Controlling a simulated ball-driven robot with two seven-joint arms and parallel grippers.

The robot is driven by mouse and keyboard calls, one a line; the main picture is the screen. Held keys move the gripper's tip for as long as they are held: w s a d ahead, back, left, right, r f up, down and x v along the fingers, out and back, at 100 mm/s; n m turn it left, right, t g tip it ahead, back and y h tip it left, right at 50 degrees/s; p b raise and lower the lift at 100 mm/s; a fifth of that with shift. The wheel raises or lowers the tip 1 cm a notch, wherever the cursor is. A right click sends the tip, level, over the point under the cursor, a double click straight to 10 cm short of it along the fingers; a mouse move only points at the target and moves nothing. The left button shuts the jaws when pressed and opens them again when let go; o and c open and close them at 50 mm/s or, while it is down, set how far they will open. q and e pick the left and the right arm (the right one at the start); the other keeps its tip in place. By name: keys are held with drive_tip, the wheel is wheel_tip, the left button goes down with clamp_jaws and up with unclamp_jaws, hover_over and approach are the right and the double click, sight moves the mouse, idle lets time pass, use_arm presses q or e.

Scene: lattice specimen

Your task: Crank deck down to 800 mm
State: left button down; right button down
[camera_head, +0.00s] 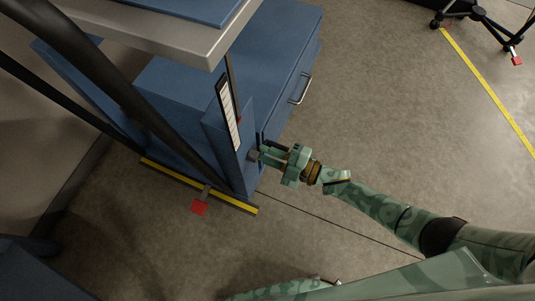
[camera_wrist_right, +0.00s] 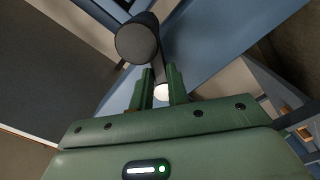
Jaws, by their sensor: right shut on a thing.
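The deck (camera_head: 207,49) is a pale slab with a blue top at the upper left of the head view. Below it, a blue column carries a white height scale (camera_head: 229,118) with a small red pointer (camera_head: 239,121); its figures are too small to read. My right gripper (camera_head: 261,154) is at the column's right side, shut on the crank (camera_head: 253,156). In the right wrist view, the crank's dark round grip (camera_wrist_right: 137,42) stands just beyond the fingers, and a pale round end (camera_wrist_right: 161,92) shows between them. The gripper hides part of the crank. My left gripper is not in view.
A blue cabinet with a metal handle (camera_head: 300,89) stands behind the column. Dark slanting bars (camera_head: 100,75) cross the left side. A wheeled stand (camera_head: 481,14) is at top right.

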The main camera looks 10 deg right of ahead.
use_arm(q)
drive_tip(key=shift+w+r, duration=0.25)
use_arm(e)
drive_tip(key=shift+d+n, duration=0.1)
drive_tip(key=shift+n, duration=0.4)
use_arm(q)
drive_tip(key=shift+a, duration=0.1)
use_arm(e)
drive_tip(key=c, duration=1.4)
unclamp_jaws()
drive_tip(key=shift+o, duration=0.2)
drive_tip(key=shift+r, duration=0.1)
